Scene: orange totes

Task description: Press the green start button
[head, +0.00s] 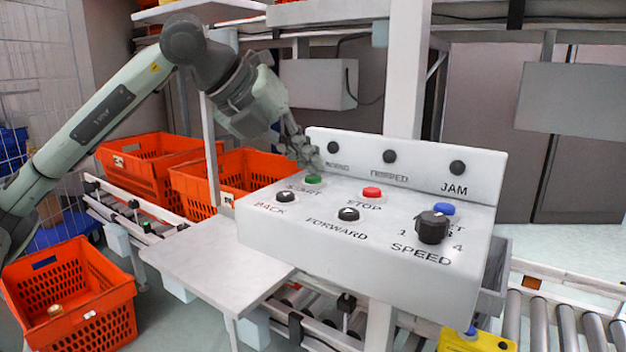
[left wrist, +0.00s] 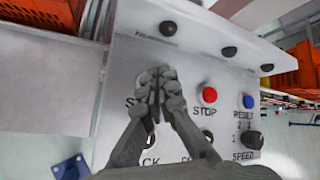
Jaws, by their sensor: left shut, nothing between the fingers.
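The green start button (head: 313,180) sits at the upper left of the sloped white control panel (head: 290,230), above the black BACK button. My left gripper (head: 310,160) is shut and empty, with its fingertips just above and behind the green button in the head view. In the left wrist view the shut fingertips (left wrist: 156,78) cover the spot by the START label, and the green button is hidden behind them. I cannot tell whether they touch it. The red STOP button (head: 372,192) is to the right. My right gripper is not in view.
Blue RESET button (head: 443,209), black speed knob (head: 432,227) and black FORWARD button (head: 348,213) share the panel. Its raised back plate carries black lamps, one marked JAM (head: 457,167). Orange totes (head: 240,180) stand on the conveyor behind left. Another orange tote (head: 70,295) is at lower left.

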